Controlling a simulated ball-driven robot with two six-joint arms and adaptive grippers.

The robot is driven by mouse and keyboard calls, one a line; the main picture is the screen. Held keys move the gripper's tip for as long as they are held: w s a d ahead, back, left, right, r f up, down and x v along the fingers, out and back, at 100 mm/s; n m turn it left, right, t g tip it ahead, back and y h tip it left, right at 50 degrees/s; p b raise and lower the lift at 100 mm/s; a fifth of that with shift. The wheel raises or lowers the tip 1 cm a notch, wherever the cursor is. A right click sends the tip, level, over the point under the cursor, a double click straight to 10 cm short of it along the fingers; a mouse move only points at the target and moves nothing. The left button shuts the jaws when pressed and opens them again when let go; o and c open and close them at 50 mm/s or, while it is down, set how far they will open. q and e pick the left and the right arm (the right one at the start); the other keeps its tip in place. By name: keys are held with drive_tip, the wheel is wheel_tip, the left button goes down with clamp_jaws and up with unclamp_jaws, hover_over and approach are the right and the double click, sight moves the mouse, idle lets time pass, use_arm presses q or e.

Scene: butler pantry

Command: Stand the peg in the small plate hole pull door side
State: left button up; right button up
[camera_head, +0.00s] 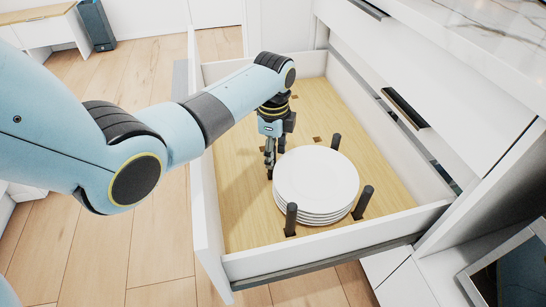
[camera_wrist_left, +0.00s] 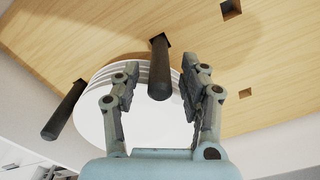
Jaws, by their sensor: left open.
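My left gripper (camera_head: 270,170) is over the open drawer, at the left edge of the plate stack, pointing down. In the left wrist view its two fingers (camera_wrist_left: 160,95) are open, one on each side of a dark peg (camera_wrist_left: 158,70). That peg stands with its base at a square hole in the wooden board (camera_wrist_left: 200,50); I cannot tell how deep it sits. A stack of white plates (camera_head: 316,180) is beside it. Other dark pegs stand around the stack: behind (camera_head: 335,142), at front left (camera_head: 291,218) and at front right (camera_head: 363,203). My right gripper is not in view.
Empty square holes in the board show in the wrist view, one at the top (camera_wrist_left: 231,8) and one at the right (camera_wrist_left: 245,93). The white drawer walls (camera_head: 208,215) enclose the board. A cabinet front (camera_head: 440,75) rises at the right. The board behind the plates is mostly clear.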

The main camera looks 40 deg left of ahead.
use_arm(q)
wheel_tip(320, 180, up, 7)
drive_tip(key=shift+r+p, duration=0.2)
drive_tip(key=shift+p, duration=0.95)
drive_tip(key=shift+r, duration=0.5)
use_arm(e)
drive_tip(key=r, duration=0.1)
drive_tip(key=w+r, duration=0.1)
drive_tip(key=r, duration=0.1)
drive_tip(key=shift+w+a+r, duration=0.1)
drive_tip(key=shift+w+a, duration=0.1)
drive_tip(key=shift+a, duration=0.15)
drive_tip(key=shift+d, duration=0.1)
